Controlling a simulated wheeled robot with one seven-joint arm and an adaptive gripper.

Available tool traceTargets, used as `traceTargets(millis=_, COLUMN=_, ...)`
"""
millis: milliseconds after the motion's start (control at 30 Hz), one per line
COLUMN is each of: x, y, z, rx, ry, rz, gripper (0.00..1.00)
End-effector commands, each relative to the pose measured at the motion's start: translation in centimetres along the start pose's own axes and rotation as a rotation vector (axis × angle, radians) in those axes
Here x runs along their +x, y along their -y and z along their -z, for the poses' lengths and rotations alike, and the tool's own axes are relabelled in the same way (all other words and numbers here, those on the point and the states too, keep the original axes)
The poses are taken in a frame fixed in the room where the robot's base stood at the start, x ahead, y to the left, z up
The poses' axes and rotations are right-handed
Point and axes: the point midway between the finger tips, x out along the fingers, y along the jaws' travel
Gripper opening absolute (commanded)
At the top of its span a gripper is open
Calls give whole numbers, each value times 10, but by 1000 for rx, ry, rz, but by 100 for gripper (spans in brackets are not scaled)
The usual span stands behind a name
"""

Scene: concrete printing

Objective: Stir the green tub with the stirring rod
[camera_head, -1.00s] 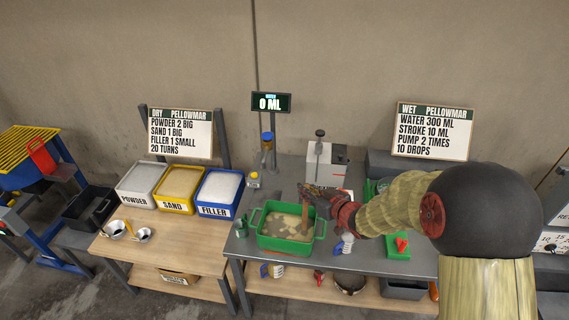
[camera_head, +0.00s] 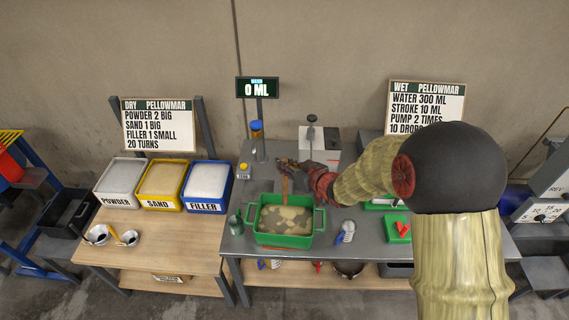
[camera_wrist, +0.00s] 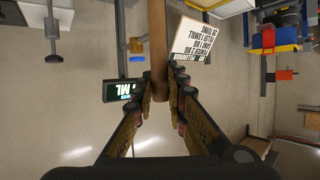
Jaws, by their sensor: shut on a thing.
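The green tub (camera_head: 284,240) stands on the grey table. It holds a patchy tan and dark mix. My gripper (camera_head: 284,164) is at the back side of the tub in the head view. It is shut on the brown stirring rod (camera_head: 284,186), which points down toward the tub's back rim. I cannot tell whether the rod's lower end is inside the tub. In the wrist view, my gripper (camera_wrist: 160,85) has its fingers on both sides of the rod (camera_wrist: 158,40).
Powder (camera_head: 119,181), sand (camera_head: 161,182) and filler (camera_head: 206,187) bins stand on the left wooden table with two metal scoops. A grey machine (camera_head: 318,143) stands behind the tub. A green tray (camera_head: 397,229) and a small blue-and-white item (camera_head: 346,232) lie to the right.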

Motion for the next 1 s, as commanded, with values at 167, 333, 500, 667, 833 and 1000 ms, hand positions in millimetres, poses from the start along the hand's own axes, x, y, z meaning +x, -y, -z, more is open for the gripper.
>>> traceTargets(millis=167, x=3, y=0, z=-6, rx=0, ry=-1, rz=0, gripper=0)
traceTargets(millis=333, x=8, y=0, z=-18, rx=0, ry=0, rz=0, gripper=0)
traceTargets(millis=500, x=14, y=0, z=-33, rx=0, ry=0, rz=0, gripper=0)
traceTargets(millis=667, x=19, y=0, z=-46, rx=0, ry=0, rz=0, gripper=0)
traceTargets(millis=833, x=25, y=-1, z=-60, rx=-1, ry=0, rz=0, gripper=0)
traceTargets(millis=1000, x=31, y=-1, z=-74, rx=-1, ry=-1, rz=0, gripper=0)
